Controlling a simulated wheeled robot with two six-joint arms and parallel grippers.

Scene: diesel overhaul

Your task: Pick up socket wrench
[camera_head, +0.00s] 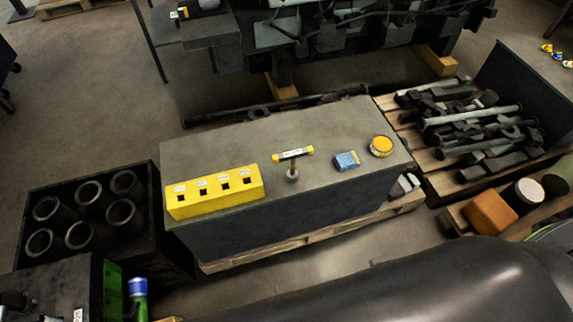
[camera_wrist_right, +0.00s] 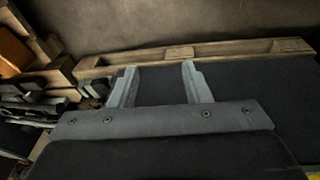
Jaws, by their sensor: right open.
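The socket wrench (camera_head: 292,156) is T-shaped, with a yellow-ended crossbar carrying a white label and a short metal shaft. It stands upright on top of the long grey block (camera_head: 230,160), right of the yellow holder. Neither gripper shows in the head view. In the right wrist view my right gripper (camera_wrist_right: 160,68) is open, its two fingers apart with nothing between them. A dark face and a wooden pallet edge show beyond the fingers. The wrench is not in the right wrist view. My left gripper is not in view.
The yellow holder (camera_head: 215,192) with square holes sits on the block's left part. A blue item (camera_head: 347,160) and a yellow round tin (camera_head: 381,146) sit to the right. A crate of cylinders (camera_head: 85,215) stands left; a pallet of metal parts (camera_head: 470,125) lies right.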

